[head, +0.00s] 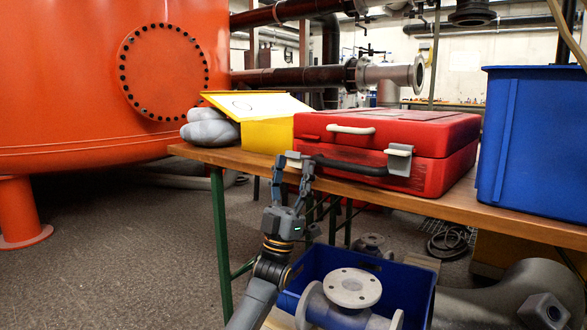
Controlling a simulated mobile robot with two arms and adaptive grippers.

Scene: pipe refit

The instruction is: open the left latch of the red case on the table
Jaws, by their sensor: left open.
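The red case (440,140) lies on the wooden table (475,208) with its lid down and its front facing me. A dark handle (350,168) is on its front. The left latch (294,157) is a small pale piece at the case's front left corner, partly hidden by my fingers. The right latch (399,158) is grey and pale and shows clearly. My left gripper (293,166) points up from below the table edge, open, its fingertips at the left latch. I cannot tell whether they touch it. My right gripper is out of view.
A yellow box (268,136) with a tilted lid and a grey bundle (209,132) stand left of the case. A large blue bin (535,140) stands close on its right. Below are a blue crate (412,290) and flanged pipe parts (352,288). The floor at left is clear.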

